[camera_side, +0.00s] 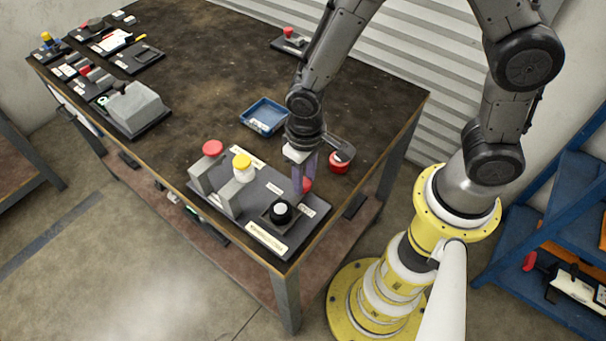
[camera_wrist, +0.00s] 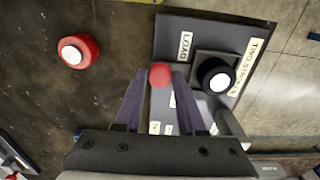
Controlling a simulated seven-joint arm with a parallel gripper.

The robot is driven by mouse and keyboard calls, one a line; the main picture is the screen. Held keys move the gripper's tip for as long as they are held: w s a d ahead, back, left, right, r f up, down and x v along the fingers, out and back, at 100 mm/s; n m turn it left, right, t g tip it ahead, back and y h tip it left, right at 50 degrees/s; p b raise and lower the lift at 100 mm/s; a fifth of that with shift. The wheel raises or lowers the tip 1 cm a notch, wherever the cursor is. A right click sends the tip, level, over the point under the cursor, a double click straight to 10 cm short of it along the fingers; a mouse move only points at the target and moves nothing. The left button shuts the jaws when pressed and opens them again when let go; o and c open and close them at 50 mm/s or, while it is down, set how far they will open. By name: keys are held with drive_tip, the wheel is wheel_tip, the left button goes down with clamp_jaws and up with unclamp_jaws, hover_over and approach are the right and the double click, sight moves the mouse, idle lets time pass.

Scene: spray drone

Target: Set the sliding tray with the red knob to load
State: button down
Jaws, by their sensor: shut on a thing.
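The grey panel (camera_side: 250,215) sits at the table's near corner. On it is the small dark square tray (camera_side: 268,216), carrying a black round part with a white top (camera_side: 281,209); this tray (camera_wrist: 205,58) also shows in the wrist view. The red knob (camera_side: 308,185) is beside the tray. My gripper (camera_wrist: 160,80) is shut on the red knob (camera_wrist: 160,74), its purple fingers on either side. The "LOAD" label (camera_wrist: 185,46) is above the knob in the wrist view; another label (camera_wrist: 172,99) is below it. The knob is between the two labels' levels. The fingers partly hide the knob in the side view.
A red round part (camera_side: 339,162) and a blue tray (camera_side: 264,116) are nearby. The table's middle is clear.

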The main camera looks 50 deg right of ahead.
drive_tip(key=c, duration=0.8)
unclamp_jaws()
drive_tip(key=shift+s, duration=0.3)
drive_tip(key=o, duration=0.3)
drive_tip(key=shift+w, duration=0.1)
wheel_tip(320, 180, up, 14)
drive_tip(key=s+d+r+m+t, duration=0.1)
drive_tip(key=d+r+m+t, duration=0.15)
drive_tip(key=d+r, duration=0.55)
drive_tip(key=s+d+r+n+t, duration=0.1)
drive_tip(key=s+d, duration=0.4)
drive_tip(key=s, duration=0.5)
drive_tip(key=shift+r+n+t, duration=0.35)
drive_tip(key=shift+n+t, duration=0.4)
drive_tip(key=shift+t, duration=0.3)
